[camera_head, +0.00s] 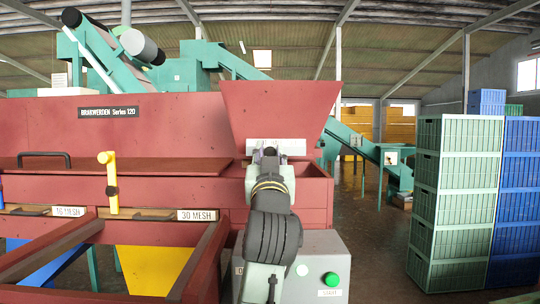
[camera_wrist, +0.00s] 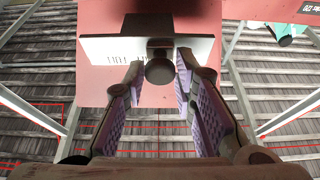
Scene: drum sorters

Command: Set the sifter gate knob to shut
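A dark round knob (camera_wrist: 159,70) stands out from a white label plate (camera_wrist: 105,48) on the red hopper (camera_wrist: 195,20) in the wrist view. The lettering on the plate is partly hidden and I cannot read it. My gripper (camera_wrist: 158,85) is open, with its purple-padded fingers on either side of the knob. I cannot tell whether a finger touches it. In the head view my gripper (camera_head: 268,158) is in front of the hopper (camera_head: 280,105), at the white plate (camera_head: 291,147); my arm covers most of the knob there.
A grey control box (camera_head: 315,262) with a green button (camera_head: 331,279) stands below right of my arm. A yellow handle (camera_head: 109,185) rises left, near the 30 MESH label (camera_head: 197,215). Stacked green crates (camera_head: 455,200) and blue crates (camera_head: 520,200) stand right, with clear floor before them.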

